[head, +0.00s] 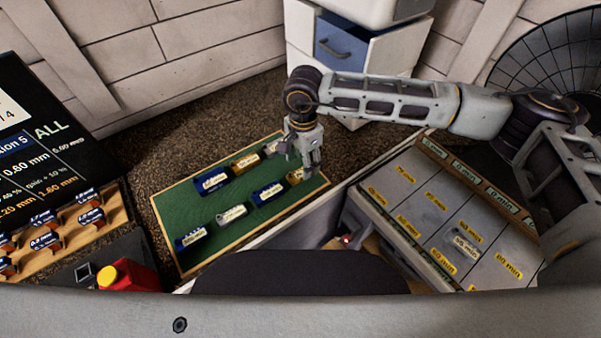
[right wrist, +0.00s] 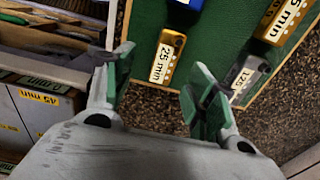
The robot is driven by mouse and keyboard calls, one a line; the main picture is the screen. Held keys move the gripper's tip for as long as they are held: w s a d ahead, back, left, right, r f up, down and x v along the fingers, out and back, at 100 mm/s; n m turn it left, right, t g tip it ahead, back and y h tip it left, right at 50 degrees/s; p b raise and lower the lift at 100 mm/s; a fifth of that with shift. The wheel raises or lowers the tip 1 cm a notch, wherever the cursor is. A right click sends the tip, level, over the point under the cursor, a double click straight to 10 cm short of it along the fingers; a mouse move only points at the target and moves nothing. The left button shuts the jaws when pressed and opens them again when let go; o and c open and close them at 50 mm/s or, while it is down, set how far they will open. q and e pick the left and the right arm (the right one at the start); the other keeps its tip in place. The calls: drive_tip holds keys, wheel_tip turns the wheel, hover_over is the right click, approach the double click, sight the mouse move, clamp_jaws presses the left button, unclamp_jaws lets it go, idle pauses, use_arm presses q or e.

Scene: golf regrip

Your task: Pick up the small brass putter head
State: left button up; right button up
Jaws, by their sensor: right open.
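A small brass putter head (head: 294,175) lies near the right end of the green mat (head: 205,255), partly hidden by my right gripper in the head view. In the right wrist view the brass putter head (right wrist: 168,55) bears a white label reading 25 min. My right gripper (head: 308,170) is over the mat's right edge with its fingers down. It is open and empty; in the right wrist view its fingertips (right wrist: 158,85) are to either side of the brass head's near end, with no visible contact. My left gripper is not in view.
A larger brass head (head: 245,162), blue heads (head: 268,194) and silver heads (head: 231,214) lie on the mat. A grey tray (head: 410,185) with yellow minute labels stands right. A wooden rack (head: 60,235) of blue heads stands left, near a red and yellow object (head: 128,276).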

sight(300, 172)
drive_tip(key=shift+f, duration=0.15)
drive_tip(key=shift+w+a+f+p, duration=0.15)
drive_tip(key=shift+f+p, duration=0.1)
drive_tip(key=shift+f, duration=0.2)
drive_tip(key=shift+a+f+p, duration=0.1)
drive_tip(key=shift+f+p, duration=0.15)
drive_tip(key=shift+f, duration=0.15)
drive_tip(key=shift+w+a+f+p, duration=0.1)
drive_tip(key=shift+f+p, duration=0.3)
drive_tip(key=shift+f, duration=1.25)
clamp_jaws()
drive_tip(key=shift+r, duration=0.1)
wheel_tip(300, 172, up, 10)
drive_tip(key=b, duration=0.2)
